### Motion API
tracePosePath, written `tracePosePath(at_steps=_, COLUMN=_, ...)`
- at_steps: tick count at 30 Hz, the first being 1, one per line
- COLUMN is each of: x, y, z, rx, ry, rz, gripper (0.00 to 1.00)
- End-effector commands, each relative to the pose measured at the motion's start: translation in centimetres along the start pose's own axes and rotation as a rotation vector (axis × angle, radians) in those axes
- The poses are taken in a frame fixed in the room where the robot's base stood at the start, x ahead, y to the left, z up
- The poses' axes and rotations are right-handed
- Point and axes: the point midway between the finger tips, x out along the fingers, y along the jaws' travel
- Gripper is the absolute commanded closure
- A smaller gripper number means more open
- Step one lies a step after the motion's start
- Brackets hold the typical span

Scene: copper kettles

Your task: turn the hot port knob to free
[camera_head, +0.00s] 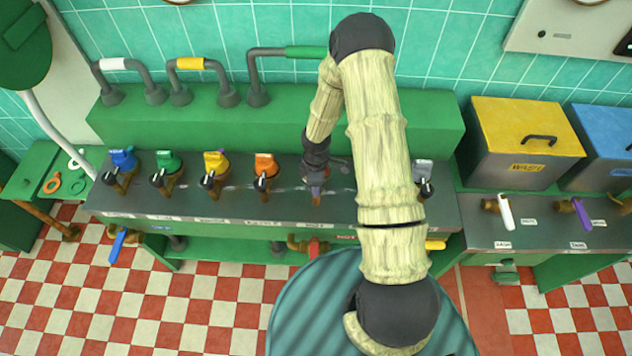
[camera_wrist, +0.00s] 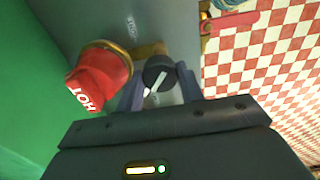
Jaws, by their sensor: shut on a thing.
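The hot port shows in the wrist view as a red cap (camera_wrist: 102,72) marked HOT on a brass fitting. Beside it is its round black knob (camera_wrist: 156,68) with a white pointer, slanting toward the lower left of that view. My gripper (camera_wrist: 160,84) has one finger on each side of the knob and is shut on it. In the head view my gripper (camera_head: 316,188) reaches down to the grey counter, right of the orange port (camera_head: 265,168). There my arm and gripper largely hide the hot port and its knob.
Blue (camera_head: 123,160), green (camera_head: 167,162) and yellow (camera_head: 215,163) ports with black knobs stand left along the counter (camera_head: 240,205). A grey-capped port (camera_head: 423,172) is right of my arm. Yellow (camera_head: 528,130) and blue (camera_head: 605,128) bins stand at the right. A green ledge (camera_head: 200,130) runs behind.

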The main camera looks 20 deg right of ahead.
Motion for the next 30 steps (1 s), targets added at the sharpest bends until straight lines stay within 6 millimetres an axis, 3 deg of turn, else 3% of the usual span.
tracePosePath(at_steps=12, x=-0.1, y=0.2, z=0.1, rx=-0.013, ry=0.0, rz=0.004, gripper=0.86)
tracePosePath(at_steps=13, x=-0.1, y=0.2, z=0.1, rx=-0.013, ry=0.0, rz=0.004, gripper=0.61)
tracePosePath(at_steps=16, x=-0.1, y=0.2, z=0.0, rx=-0.012, ry=0.0, rz=0.004, gripper=0.41)
tracePosePath(at_steps=26, x=-0.2, y=0.1, z=0.0, rx=-0.01, ry=0.0, rz=0.002, gripper=0.41)
tracePosePath(at_steps=30, x=-1.1, y=0.2, z=0.0, rx=-0.009, ry=0.002, rz=0.004, gripper=0.41)
